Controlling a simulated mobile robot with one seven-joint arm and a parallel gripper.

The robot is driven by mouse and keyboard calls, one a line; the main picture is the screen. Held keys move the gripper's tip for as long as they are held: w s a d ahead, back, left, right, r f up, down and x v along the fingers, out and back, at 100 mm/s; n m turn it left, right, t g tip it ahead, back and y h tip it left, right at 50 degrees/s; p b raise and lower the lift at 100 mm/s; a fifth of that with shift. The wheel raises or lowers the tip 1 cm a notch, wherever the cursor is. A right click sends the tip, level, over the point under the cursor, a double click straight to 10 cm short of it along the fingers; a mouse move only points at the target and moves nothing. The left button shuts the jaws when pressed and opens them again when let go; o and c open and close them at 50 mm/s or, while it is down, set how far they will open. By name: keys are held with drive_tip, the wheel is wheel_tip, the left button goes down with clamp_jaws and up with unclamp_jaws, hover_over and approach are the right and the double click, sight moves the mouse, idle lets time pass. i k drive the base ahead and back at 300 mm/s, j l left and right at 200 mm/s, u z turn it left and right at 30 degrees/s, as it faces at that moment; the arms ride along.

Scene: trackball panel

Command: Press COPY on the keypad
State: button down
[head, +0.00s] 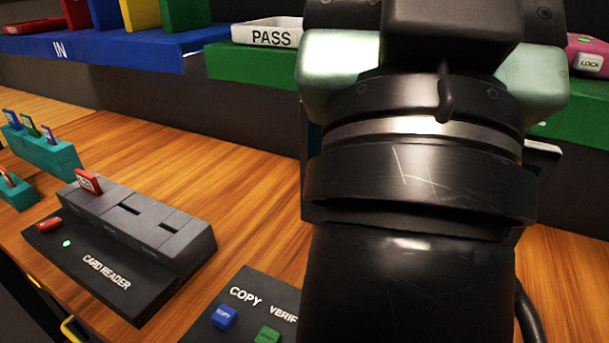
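The keypad (262,296) is a dark panel on the wooden desk at the bottom centre of the head view, cut off by the lower edge and partly hidden by my arm. The COPY button (223,317) is a blue square key below the white COPY label. A green VERIFY button (267,336) is to its right, with its label cut off by my arm. My arm's dark wrist fills the right middle of the view, above and to the right of the keypad. My gripper's fingertips cannot be made out, so its opening is unclear.
A grey card reader (130,245) with a red card (88,182) in one slot and a lit green light stands left. Teal card holders (45,152) are further left. A blue IN shelf (110,52), a white PASS tray (266,32) and a pink LOCK box (588,58) are behind.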

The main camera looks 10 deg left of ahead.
sight(223, 317)
drive_tip(key=k+l+u, duration=0.15)
drive_tip(key=u, duration=0.55)
